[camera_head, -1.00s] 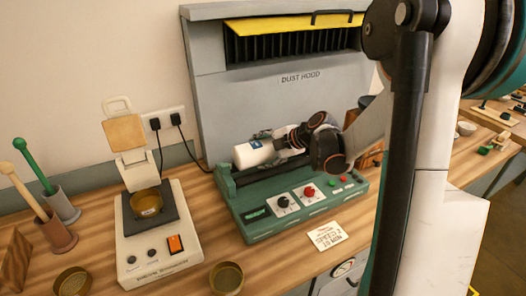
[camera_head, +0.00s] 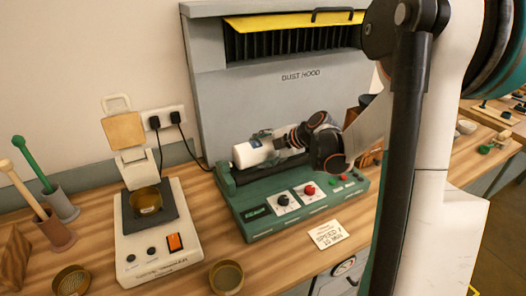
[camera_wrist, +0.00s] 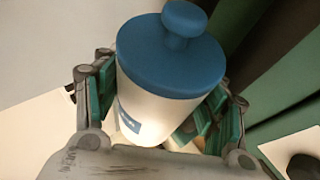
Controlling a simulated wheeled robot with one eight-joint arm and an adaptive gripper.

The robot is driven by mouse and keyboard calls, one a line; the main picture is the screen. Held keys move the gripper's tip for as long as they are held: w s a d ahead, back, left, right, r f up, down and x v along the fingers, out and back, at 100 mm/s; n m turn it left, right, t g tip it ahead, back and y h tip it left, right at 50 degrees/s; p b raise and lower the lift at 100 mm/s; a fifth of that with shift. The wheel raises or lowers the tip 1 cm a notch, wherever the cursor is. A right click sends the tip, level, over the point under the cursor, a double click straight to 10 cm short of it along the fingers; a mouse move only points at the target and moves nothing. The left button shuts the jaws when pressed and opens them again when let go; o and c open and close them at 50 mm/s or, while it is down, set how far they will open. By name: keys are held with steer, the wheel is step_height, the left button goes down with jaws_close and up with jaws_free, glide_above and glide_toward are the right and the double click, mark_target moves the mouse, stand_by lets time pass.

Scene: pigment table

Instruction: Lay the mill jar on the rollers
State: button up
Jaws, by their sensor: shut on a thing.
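The mill jar is a white cylinder (camera_head: 252,153) lying on its side over the left part of the green roller machine (camera_head: 250,231). In the wrist view its blue lid with a knob (camera_wrist: 172,55) faces the camera, and its white body (camera_wrist: 152,105) sits between the finger pads. My gripper (camera_head: 284,145) is shut on the jar from its right side. It also shows in the wrist view (camera_wrist: 160,110). The rollers are mostly hidden by the jar and my gripper, and I cannot tell whether the jar touches them.
The grey dust hood (camera_head: 290,100) stands close behind the machine. A white device with a raised lid (camera_head: 160,240) is on the left, with brass dishes (camera_head: 227,278) near the front edge. A speed card (camera_head: 328,235) lies in front of the machine.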

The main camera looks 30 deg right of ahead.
steer(key=shift+s+f, duration=0.15)
steer(key=o, duration=1.5)
steer(key=shift+r, duration=0.2)
steer(key=shift+r+p, duration=0.5)
steer(key=shift+r, duration=0.05)
steer(key=shift+r+p, duration=2.6)
steer(key=shift+r, duration=1.3)
